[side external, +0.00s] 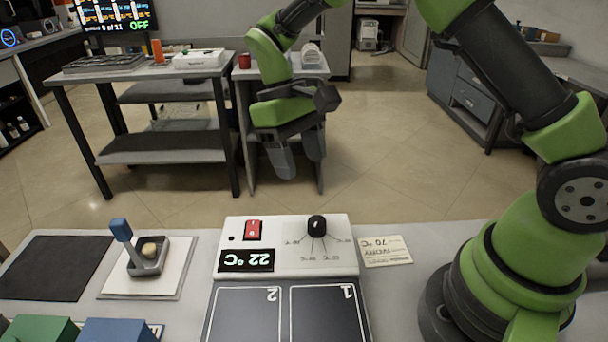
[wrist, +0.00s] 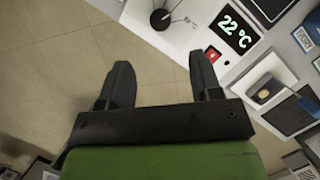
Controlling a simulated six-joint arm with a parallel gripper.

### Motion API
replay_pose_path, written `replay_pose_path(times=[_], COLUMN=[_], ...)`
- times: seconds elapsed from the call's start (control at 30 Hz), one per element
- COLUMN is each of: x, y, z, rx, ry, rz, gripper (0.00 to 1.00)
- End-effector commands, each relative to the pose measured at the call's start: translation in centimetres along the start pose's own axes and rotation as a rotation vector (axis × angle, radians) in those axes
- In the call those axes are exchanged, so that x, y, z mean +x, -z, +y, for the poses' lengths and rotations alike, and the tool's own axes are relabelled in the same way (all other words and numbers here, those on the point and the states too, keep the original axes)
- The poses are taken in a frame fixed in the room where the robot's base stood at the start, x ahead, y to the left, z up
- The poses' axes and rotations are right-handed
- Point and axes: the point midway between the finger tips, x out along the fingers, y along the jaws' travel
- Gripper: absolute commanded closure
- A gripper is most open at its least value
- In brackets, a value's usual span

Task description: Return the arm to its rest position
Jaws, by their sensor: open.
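My gripper (side external: 298,155) hangs in the air beyond the far edge of the bench in the side external view, fingers pointing down. In the wrist view its two dark fingers (wrist: 160,85) stand apart with nothing between them. My green and black arm (side external: 510,85) arches from its base at the right. No separate object for the task shows, and no rest position is marked in either view.
A white heater unit (side external: 290,262) with a knob, red switch and 22 °C display stands on the bench (side external: 190,250). Green and blue blocks (side external: 40,329) sit front left. Open floor lies beyond.

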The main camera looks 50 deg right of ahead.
Motion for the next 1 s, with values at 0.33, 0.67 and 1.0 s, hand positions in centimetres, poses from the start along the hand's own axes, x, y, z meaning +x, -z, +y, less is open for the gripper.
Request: replay_pose_path(times=[0.33,0.67,1.0], x=[-8.1,-9.8,-8.2], y=[-8.1,-17.2,-21.3], z=[1.1,1.9,2.2], rx=[0.091,0.205,0.277], ry=[0.114,0.25,0.34], rz=[0.35,0.717,0.934], gripper=[0.41,0.41,0.41])
